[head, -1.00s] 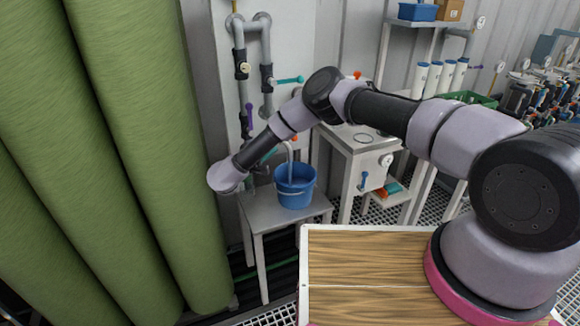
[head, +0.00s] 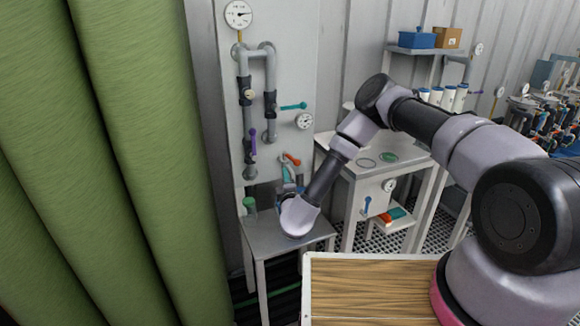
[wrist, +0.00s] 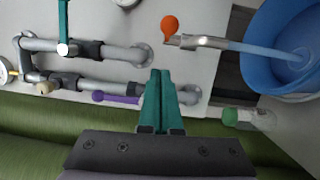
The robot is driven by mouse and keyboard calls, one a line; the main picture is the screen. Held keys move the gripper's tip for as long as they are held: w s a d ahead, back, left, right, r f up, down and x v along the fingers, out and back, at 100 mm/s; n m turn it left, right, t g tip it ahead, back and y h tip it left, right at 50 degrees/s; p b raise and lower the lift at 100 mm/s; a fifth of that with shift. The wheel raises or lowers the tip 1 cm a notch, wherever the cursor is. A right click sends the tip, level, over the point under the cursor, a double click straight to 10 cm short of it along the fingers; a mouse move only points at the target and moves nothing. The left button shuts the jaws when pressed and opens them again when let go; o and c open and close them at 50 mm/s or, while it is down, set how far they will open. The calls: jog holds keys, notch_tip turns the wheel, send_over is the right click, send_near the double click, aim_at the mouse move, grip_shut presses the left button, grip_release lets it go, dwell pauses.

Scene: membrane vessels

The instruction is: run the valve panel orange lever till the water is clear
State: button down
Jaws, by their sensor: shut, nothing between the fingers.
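The orange lever (head: 291,159) sits on a tap low on the grey valve panel (head: 296,60). In the wrist view the orange knob (wrist: 170,24) stands out from the metal tap. A pale blue-grey stream (wrist: 262,49) runs from the tap's spout into the blue bucket (wrist: 258,72). I cannot tell how clear the water is. In the head view my wrist hides most of the bucket. My gripper (wrist: 159,72) has teal fingers, shut and empty. In the wrist view its tips lie below the orange knob, apart from it.
A purple lever (head: 253,143) and a teal lever (head: 293,106) are on the pipes. A green-capped bottle (head: 250,204) stands by the bucket on the small grey table (head: 262,238). Green rolls (head: 130,150) fill the left. A white stand (head: 352,192) is at the right.

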aim_at(291, 158)
jog(key=w+y, duration=0.1)
jog(key=w, duration=0.1)
jog(key=w+n+g+y, duration=0.1)
jog(key=w, duration=0.2)
jog(key=w+d, duration=0.1)
jog(key=w, duration=0.2)
jog(key=shift+w+d+n+y, duration=0.1)
jog(key=shift+n+y, duration=0.2)
jog(key=shift+y, duration=0.1)
jog(key=shift+d, duration=0.1)
dwell(0.4)
